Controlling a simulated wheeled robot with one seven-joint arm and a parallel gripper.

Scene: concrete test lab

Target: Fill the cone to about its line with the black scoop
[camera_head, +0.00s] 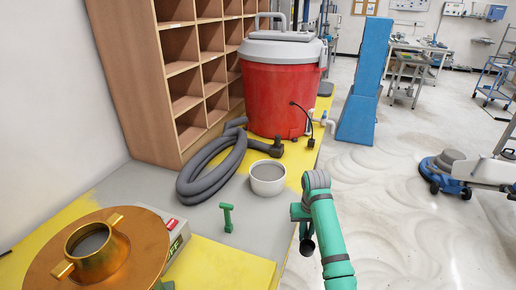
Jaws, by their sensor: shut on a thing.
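A brass, cone-like vessel (98,262) with two side handles stands on a round brass plate (50,247) at the lower left. Its mouth faces up and shows grey inside; I cannot make out a line or the fill level. My gripper (303,228) is at the end of my green arm, right of the bench, well apart from the vessel. It is shut on a dark thing, apparently the black scoop (307,246), mostly hidden by the arm. I cannot see whether the scoop holds anything. A white tub (267,188) with grey contents stands on the bench, up and left of my gripper.
A small green tool (228,218) stands between vessel and tub. A box (177,238) sits beside the brass plate. A thick grey hose (205,180) lies behind, near a red drum (280,98) and wooden shelves (140,80). Open floor lies to the right.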

